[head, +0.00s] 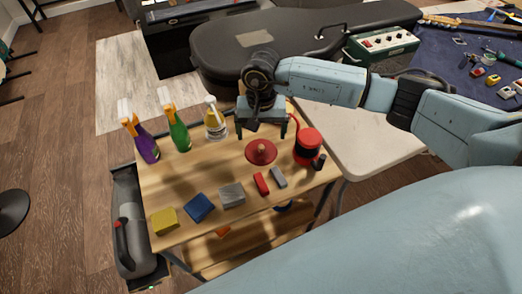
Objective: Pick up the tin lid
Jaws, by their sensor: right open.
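The exact height over the lid is hard to tell. A red tin (308,144) with a dark band stands to the right of the lid. My left gripper is out of view.
Yellow (165,221), blue (199,207) and grey (232,195) blocks line the front. Small red (261,184) and grey (279,177) pieces lie before the lid.

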